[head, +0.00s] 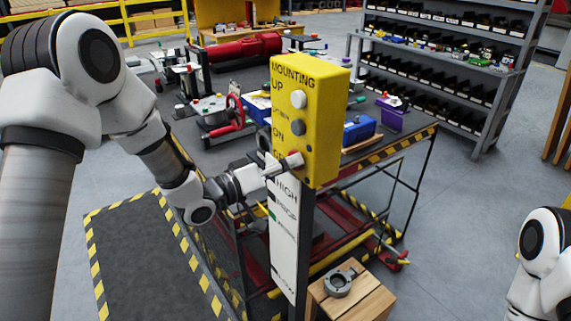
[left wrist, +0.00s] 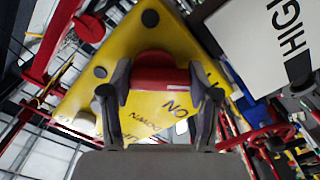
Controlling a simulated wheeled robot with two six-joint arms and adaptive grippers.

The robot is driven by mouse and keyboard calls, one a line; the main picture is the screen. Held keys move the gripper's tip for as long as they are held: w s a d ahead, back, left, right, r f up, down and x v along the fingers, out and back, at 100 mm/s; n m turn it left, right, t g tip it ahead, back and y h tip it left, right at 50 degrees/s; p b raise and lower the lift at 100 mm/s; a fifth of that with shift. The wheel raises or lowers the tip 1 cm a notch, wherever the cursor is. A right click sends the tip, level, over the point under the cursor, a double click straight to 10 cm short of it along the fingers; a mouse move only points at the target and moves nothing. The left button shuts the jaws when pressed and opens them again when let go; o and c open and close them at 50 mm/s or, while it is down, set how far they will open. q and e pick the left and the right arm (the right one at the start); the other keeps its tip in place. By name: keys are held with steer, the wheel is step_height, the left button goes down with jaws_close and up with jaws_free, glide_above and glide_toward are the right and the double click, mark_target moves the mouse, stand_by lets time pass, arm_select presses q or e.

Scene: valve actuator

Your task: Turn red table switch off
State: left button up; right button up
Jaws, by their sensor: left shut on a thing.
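A yellow control box (head: 316,115) labelled "MOUNTING", "UP" and "ON" stands on a post, with a white knob (head: 298,99) and a grey knob (head: 298,127) on its face. My left gripper (head: 291,163) reaches the lower part of this face. The left wrist view shows its two fingers on either side of a red switch (left wrist: 155,68), beside the words "ON" and "DOWN". The gripper is shut on this switch; the exact finger contact is partly hidden. In the head view the gripper mostly covers the switch. My right gripper is out of view.
A white sign (head: 283,235) hangs on the post below the box. Behind is a cluttered workbench (head: 220,150) with a red handwheel and a blue case (head: 359,129). A wooden crate (head: 352,301) bears a grey metal part. Shelves of bins (head: 450,75) stand back right.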

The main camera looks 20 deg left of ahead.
arm_select(q)
steer(key=shift+w+r, duration=0.1)
steer(key=shift+r, duration=0.15)
steer(key=o, duration=1.1)
steer(key=shift+o, duration=0.3)
steer(key=shift+f, duration=0.15)
steer(key=v, duration=1.2)
